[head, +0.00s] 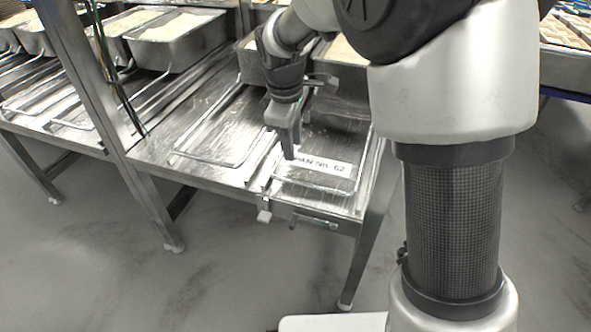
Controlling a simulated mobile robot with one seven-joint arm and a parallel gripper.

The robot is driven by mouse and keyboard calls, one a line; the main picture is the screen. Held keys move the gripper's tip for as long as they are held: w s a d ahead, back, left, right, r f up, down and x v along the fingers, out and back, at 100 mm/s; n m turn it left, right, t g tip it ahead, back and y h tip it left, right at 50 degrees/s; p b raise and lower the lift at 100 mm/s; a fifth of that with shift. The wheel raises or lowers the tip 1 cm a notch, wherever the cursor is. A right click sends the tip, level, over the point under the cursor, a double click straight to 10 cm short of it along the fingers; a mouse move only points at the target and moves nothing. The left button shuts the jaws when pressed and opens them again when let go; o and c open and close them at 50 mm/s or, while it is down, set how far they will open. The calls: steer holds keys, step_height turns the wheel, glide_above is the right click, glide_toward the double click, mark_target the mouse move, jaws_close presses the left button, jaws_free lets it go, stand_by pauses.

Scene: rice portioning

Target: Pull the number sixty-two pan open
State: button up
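A white label reading "PAN No. 62", its left end partly covered, lies on the steel table (150,152) near its front right end. A wire frame (310,191) surrounds the label and runs back towards a metal pan of rice (343,50), which is largely hidden behind my arm. My gripper (290,153) points down just above the left end of the label, inside the outline of the wire frame. I cannot tell whether it touches the frame, or whether its fingers are apart. Nothing is visibly held.
A neighbouring wire frame (205,160) lies to the left. More rice pans, such as this one (178,38), stand further left along the table. A steel post (85,75) with cables rises left of centre. A small latch-like bar (315,222) is on the front edge. The floor in front is clear.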

mark_target(297, 181)
steer(key=w+f+b, duration=0.1)
steer(key=f, duration=0.3)
steer(key=f+b, duration=0.1)
steer(key=f, duration=0.4)
steer(key=w+d+f+b, duration=0.1)
steer(key=f, duration=0.4)
steer(key=shift+w, duration=0.35)
jaws_close()
